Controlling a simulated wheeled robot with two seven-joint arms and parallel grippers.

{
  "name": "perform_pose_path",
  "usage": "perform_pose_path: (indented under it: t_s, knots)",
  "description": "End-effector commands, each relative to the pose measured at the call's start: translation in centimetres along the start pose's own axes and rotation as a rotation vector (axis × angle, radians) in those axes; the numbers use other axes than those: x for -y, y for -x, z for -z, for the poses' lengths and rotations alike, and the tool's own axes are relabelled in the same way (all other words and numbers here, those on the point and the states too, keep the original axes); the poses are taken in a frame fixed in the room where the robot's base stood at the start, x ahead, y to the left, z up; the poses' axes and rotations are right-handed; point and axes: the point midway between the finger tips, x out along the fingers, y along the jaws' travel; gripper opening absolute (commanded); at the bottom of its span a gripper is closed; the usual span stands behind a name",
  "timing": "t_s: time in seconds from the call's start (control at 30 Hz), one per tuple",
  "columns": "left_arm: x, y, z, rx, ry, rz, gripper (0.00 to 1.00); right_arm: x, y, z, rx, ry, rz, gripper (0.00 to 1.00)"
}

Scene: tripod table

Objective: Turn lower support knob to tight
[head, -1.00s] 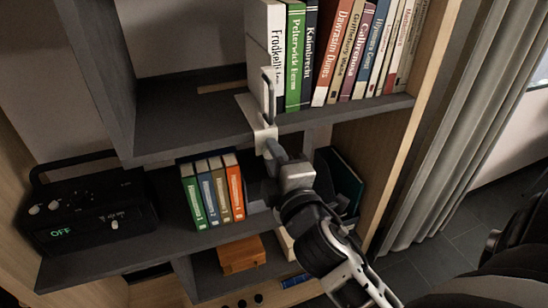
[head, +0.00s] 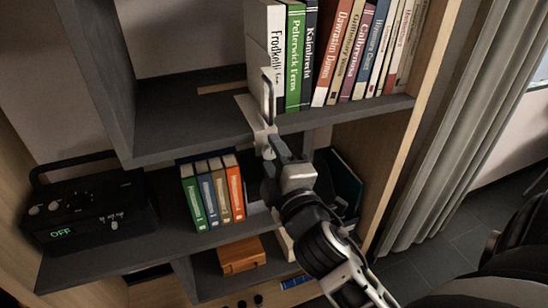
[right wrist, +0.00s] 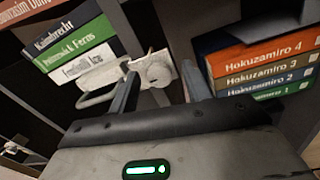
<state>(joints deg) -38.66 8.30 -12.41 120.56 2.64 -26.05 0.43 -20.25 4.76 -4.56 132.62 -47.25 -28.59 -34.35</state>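A pale metal support bracket (head: 258,116) sits on the front edge of the upper shelf, with an upright loop above it. In the right wrist view the bracket (right wrist: 118,68) has a round pale knob (right wrist: 158,73) at its end. My right gripper (head: 268,150) is just below the bracket in the head view, hiding the knob there. In the right wrist view the two fingers of the right gripper (right wrist: 160,78) stand apart on either side of the knob, with visible gaps. The knob's tight or loose setting cannot be read. My left gripper is not in view.
Upright books (head: 340,55) fill the upper shelf just right of the bracket. Several small coloured books (head: 212,192) stand on the shelf below, close left of my right wrist. A black radio (head: 85,210) showing OFF is at the left. A wooden box (head: 240,255) lies lower down.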

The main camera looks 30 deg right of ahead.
Motion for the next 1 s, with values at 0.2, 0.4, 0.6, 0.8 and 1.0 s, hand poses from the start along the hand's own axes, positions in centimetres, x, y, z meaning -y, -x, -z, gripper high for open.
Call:
perform_pose_path:
  t_s: [0.2, 0.4, 0.6, 0.8, 1.0]
  knots:
    - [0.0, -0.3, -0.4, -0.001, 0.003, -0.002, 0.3, 0.3, 1.5, 0.0, -0.001, 0.0, 0.003, 0.49]
    - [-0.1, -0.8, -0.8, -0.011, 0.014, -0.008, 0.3, 0.4, 5.1, -0.1, 0.002, -0.002, 0.004, 0.49]
    - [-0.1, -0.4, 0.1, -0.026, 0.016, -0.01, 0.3, 0.1, 7.1, 0.0, 0.002, -0.001, 0.002, 0.49]
    - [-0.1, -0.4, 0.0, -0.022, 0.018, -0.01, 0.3, 0.0, 7.5, 0.0, 0.0, 0.0, 0.0, 0.49]
    - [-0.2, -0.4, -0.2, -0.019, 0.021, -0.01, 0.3, 0.0, 7.5, 0.0, 0.0, 0.0, 0.0, 0.49]
